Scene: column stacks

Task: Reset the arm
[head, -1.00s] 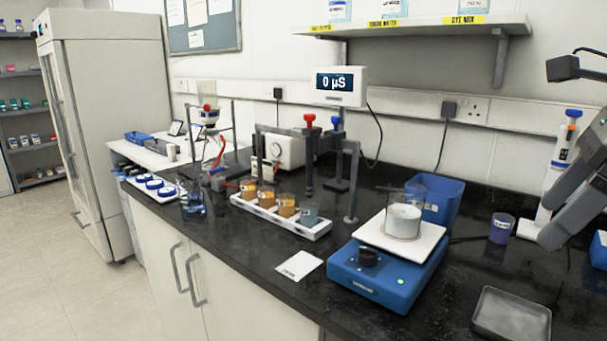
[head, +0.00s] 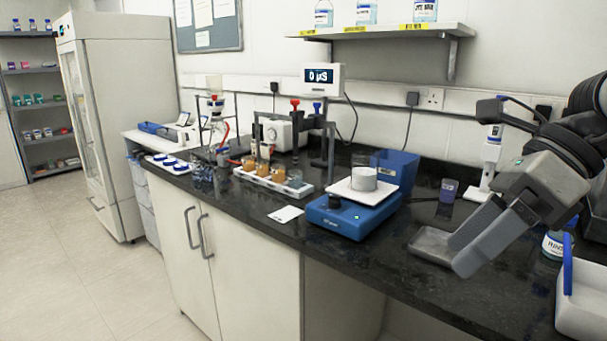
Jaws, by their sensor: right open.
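My right gripper (head: 462,256) is at the right of the head view, at the end of my grey and black right arm (head: 570,145). It is open, its fingers point down and to the left, and I see nothing between them. My left gripper is not in view.
A pipette stand (head: 490,160), a labelled bottle (head: 553,245) and a white container (head: 585,300) are near my arm. A cup rack (head: 272,184) is further left.

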